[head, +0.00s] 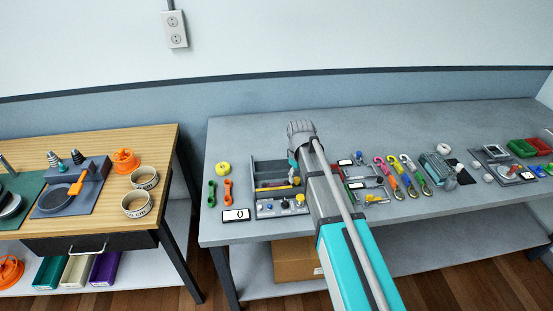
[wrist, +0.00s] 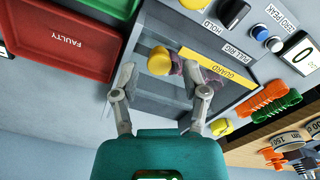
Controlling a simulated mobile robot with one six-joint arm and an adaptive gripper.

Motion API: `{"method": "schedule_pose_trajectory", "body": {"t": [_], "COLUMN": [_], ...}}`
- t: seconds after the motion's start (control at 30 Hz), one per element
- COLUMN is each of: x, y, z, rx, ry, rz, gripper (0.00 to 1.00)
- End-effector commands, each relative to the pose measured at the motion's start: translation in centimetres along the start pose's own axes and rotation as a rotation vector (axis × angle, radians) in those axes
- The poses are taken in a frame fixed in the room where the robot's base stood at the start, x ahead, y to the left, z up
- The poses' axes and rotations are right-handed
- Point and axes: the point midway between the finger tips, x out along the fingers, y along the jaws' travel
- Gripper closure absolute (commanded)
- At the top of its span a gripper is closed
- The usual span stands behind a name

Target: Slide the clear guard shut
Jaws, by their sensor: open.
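The pull rig (wrist: 172,105) is a grey frame with dark slots in the wrist view. A yellow strip marked GUARD (wrist: 215,65) crosses it, and a yellow round knob (wrist: 159,60) stands to its left. The clear panel itself is hard to make out. My gripper (wrist: 165,82) is open, its fingers either side of the knob in the picture, apart from it as far as I can tell. In the head view, the rig (head: 256,168) lies left of my arm with a yellow bar (head: 275,189) on it. My arm hides the fingers there.
A red tray marked FAULTY (wrist: 60,42) sits left in the wrist view. A blue button (wrist: 260,33) and a display (wrist: 303,55) lie at the upper right, with orange (wrist: 262,98) and green (wrist: 278,112) parts below. Bare grey bench (head: 225,140) shows behind the rig.

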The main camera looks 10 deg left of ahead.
Motion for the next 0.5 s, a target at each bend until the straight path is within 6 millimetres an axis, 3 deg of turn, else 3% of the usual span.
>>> {"method": "schedule_pose_trajectory", "body": {"t": [0.5], "x": [-3.5], "y": [0.0], "z": [0.0], "rx": [0.000], "ry": [0.000], "rz": [0.000], "gripper": [0.42]}}
